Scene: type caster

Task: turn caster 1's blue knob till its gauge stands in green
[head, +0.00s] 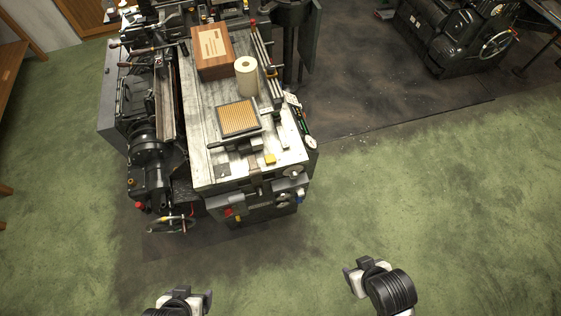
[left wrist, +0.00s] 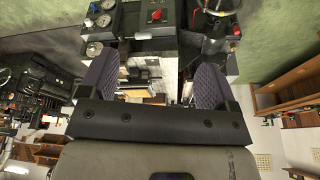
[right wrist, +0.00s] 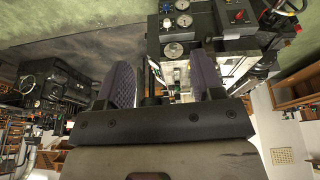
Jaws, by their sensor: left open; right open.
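A type caster (head: 245,165) stands ahead, and I cannot tell whether it is caster 1. Small white-faced gauges sit on the right of its near end, one of them a gauge (head: 283,197) in the head view. A small blue spot, perhaps the blue knob (head: 300,191), shows beside them. Gauges also show in the left wrist view (left wrist: 94,48) and the right wrist view (right wrist: 172,50). Their needles and green zones are too small to read. My left gripper (head: 187,294) and right gripper (head: 364,269) are open and empty, apart from the caster, over the floor.
A red knob (head: 228,211) and a handwheel (head: 170,223) are on the caster's near end. A wooden box (head: 212,52), a paper roll (head: 246,76) and a tray of type (head: 239,118) lie on top. Another dark machine (head: 455,40) stands far right. The green floor between is clear.

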